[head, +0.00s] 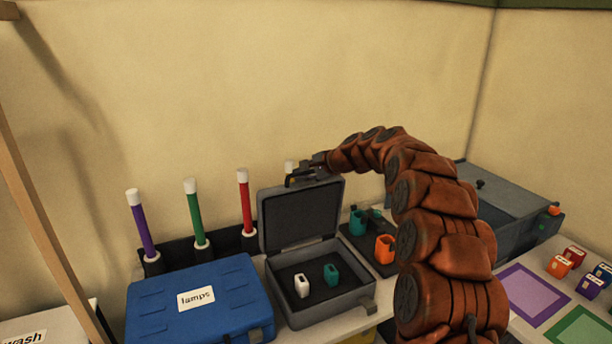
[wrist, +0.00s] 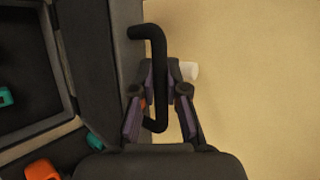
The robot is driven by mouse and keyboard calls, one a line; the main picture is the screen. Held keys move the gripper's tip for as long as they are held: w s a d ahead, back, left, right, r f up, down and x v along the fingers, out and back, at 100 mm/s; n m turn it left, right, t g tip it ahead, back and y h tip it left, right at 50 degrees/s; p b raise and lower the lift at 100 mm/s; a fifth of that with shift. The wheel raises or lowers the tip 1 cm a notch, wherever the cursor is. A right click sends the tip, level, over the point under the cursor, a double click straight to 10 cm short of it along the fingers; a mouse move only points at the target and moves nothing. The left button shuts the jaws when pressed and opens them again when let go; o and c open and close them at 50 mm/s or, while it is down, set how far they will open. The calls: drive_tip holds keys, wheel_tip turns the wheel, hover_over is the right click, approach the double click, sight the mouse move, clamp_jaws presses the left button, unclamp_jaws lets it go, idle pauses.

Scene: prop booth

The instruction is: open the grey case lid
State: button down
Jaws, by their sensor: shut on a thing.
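The grey case (head: 340,310) stands on the table with its lid (head: 300,216) raised and roughly upright at the back. A white block (head: 301,286) and a teal block (head: 331,273) are inside it. My gripper (head: 303,177) is at the lid's top edge. In the wrist view, my gripper (wrist: 160,88) is shut on a black bent handle (wrist: 159,60) beside the lid's edge (wrist: 107,65).
A blue case labelled lamps (head: 205,300) sits shut, close on the left. Purple (head: 142,225), green (head: 195,215) and red (head: 245,203) sticks stand behind. A dark tray with an orange cup (head: 384,249) is to the right. The wall behind is bare.

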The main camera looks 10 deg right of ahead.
drive_tip(key=shift+w+a, duration=0.1)
idle(0.3)
drive_tip(key=c, duration=1.2)
unclamp_jaws()
drive_tip(key=v, duration=1.2)
